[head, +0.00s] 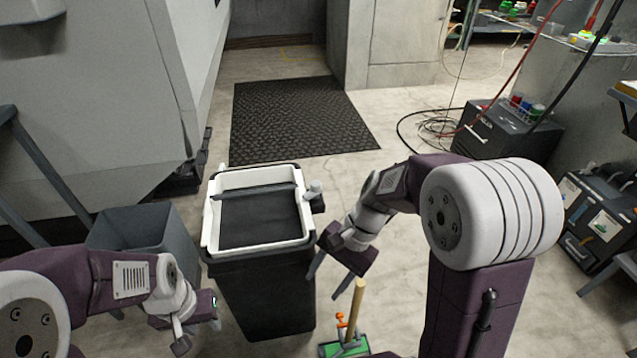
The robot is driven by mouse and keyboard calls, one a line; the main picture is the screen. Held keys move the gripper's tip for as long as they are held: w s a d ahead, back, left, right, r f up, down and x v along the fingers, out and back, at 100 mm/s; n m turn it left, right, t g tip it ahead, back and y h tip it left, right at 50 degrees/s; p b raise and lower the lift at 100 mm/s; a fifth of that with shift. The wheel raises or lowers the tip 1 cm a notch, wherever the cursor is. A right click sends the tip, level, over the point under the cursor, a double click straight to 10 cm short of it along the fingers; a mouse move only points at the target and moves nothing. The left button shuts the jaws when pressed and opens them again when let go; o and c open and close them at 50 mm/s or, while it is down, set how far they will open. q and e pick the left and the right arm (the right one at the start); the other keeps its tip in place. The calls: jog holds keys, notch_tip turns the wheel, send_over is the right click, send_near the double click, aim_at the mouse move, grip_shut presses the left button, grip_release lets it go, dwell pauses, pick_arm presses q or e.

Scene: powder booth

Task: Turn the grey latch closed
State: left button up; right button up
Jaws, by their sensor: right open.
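A black bin (268,290) with a white rim frame (212,222) stands in the middle of the head view. A small light grey latch (314,188) sticks up at the right side of the rim, on a dark mount. My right gripper (331,281) is open and empty, pointing down to the right of the bin, below and apart from the latch. My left gripper (199,336) is low at the left of the bin, and its jaw opening is not clear. I see nothing held in it.
A grey open bin (145,228) stands left of the black bin. A wooden handle (355,308) rises from a green item (343,348) at the bottom. A black mat (300,118) lies behind. Cables (435,125) and a dark case (505,130) are at right.

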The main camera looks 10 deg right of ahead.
jog(key=w+a+r+m+t+y, duration=0.15)
jog(key=w+r+m+y, duration=0.25)
jog(key=w, duration=0.4)
jog(key=w+a+r+m+t+y, duration=0.1)
jog(key=w+a+r+m+y, duration=0.2)
jog(key=w, duration=0.5)
jog(key=m+t+y, duration=0.4)
jog(key=m+t, duration=0.3)
jog(key=m, duration=0.1)
send_near(316, 183)
jog(key=a, duration=0.1)
jog(key=b+x, duration=0.1)
jog(key=x, duration=0.1)
jog(key=b+x, duration=0.1)
jog(key=x, duration=0.2)
jog(key=b+x, duration=0.1)
jog(key=x, duration=0.2)
jog(key=shift+w+f, duration=0.3)
jog(key=shift+w+a+r+b, duration=0.1)
jog(key=shift+w+a+b, duration=0.2)
jog(key=shift+a, duration=0.15)
grip_shut()
jog(key=shift+r, duration=0.1)
